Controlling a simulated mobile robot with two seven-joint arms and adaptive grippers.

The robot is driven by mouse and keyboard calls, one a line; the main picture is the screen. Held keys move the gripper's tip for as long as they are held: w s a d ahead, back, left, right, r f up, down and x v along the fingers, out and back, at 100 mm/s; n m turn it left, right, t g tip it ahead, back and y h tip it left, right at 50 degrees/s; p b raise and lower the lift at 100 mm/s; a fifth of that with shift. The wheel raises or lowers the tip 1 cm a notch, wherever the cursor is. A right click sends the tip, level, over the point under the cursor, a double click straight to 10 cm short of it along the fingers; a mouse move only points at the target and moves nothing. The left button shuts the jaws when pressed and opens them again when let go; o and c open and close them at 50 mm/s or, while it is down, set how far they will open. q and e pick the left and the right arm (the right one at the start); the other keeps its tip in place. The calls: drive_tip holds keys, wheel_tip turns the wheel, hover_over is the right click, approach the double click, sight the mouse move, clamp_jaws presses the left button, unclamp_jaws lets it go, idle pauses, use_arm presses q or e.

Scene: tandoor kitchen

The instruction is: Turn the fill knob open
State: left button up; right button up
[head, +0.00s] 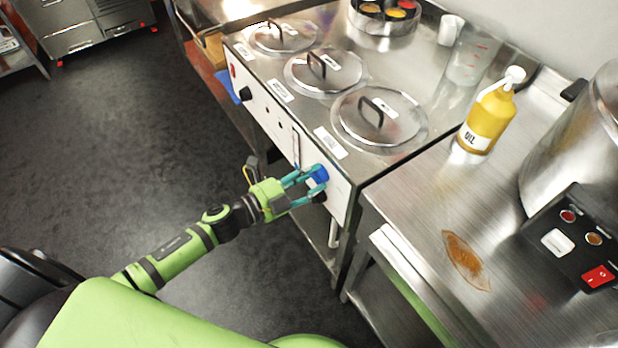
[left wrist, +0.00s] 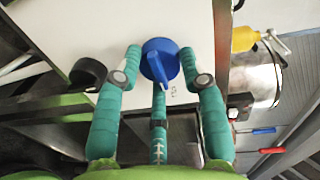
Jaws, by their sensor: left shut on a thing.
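The blue fill knob (head: 320,173) sits on the white front panel of the steel counter unit, near the panel's right end. My left gripper (head: 317,182) has teal fingers and is shut on the knob. In the left wrist view its fingers (left wrist: 160,64) flank the knob on both sides, with a third finger below. The label by the knob is too small to read. My right gripper is not in view.
A black knob (left wrist: 88,73) sits beside the blue one. Lidded round wells (head: 378,120) are set in the unit's top. A yellow oil bottle (head: 487,115) stands on the steel counter at right, near a brown stain (head: 465,260). The dark floor (head: 110,150) at left is clear.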

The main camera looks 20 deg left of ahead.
use_arm(q)
drive_tip(key=shift+d+r, duration=0.15)
drive_tip(key=shift+r, duration=0.1)
drive_tip(key=o, duration=1.1)
drive_tip(key=shift+d+f, duration=0.1)
drive_tip(key=shift+o, duration=0.2)
drive_tip(key=shift+s, duration=0.1)
drive_tip(key=shift+s+a+f, duration=0.1)
drive_tip(key=shift+s+a, duration=0.05)
drive_tip(key=shift+a, duration=0.1)
drive_tip(key=v, duration=1.1)
drive_tip(key=shift+s, duration=0.2)
drive_tip(key=shift+a, duration=0.15)
